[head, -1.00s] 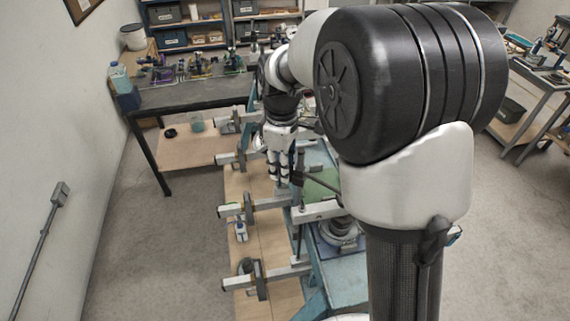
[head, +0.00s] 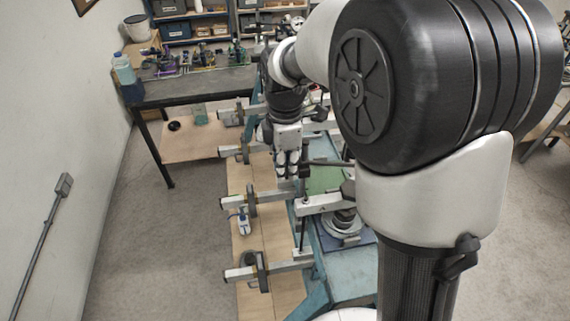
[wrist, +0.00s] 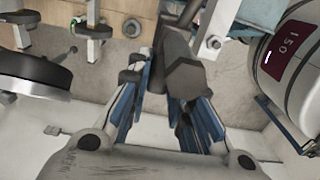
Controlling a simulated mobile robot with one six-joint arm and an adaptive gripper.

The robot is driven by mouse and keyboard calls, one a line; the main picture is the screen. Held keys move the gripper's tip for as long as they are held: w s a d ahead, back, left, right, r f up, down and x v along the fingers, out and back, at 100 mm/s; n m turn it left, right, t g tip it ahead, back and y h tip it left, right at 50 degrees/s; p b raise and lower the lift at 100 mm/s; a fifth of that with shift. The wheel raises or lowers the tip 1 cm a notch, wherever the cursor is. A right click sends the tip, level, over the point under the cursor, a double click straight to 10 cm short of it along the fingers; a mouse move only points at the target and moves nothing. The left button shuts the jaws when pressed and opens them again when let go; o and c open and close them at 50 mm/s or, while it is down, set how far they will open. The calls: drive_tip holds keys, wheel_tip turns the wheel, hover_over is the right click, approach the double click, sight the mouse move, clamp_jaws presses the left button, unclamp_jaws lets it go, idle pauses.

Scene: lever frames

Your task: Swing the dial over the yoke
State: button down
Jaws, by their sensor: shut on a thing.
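My gripper (head: 288,172) hangs over the near side of the teal bench, at the left end of a dark bar (head: 325,162). In the wrist view my gripper's blue-padded fingers (wrist: 163,95) are closed at a dark grey bar (wrist: 185,75); the contact is partly hidden. A round grey stacked piece (head: 343,222) stands on the bench to the right, partly behind my arm. A large white rounded body with a dark red plate (wrist: 289,43) shows at the right of the wrist view. I cannot tell for sure which part is the dial or the yoke.
Several pale beams with dark discs, one nearest the front (head: 255,271), stick out left from the teal bench (head: 345,278). A dark table (head: 195,88) stands behind. The grey floor at left is clear.

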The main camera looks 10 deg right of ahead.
idle(0.3)
drive_tip(key=c, duration=1.4)
unclamp_jaws()
drive_tip(key=shift+c, duration=0.2)
wheel_tip(320, 180, up, 12)
drive_tip(key=shift+s, duration=0.1)
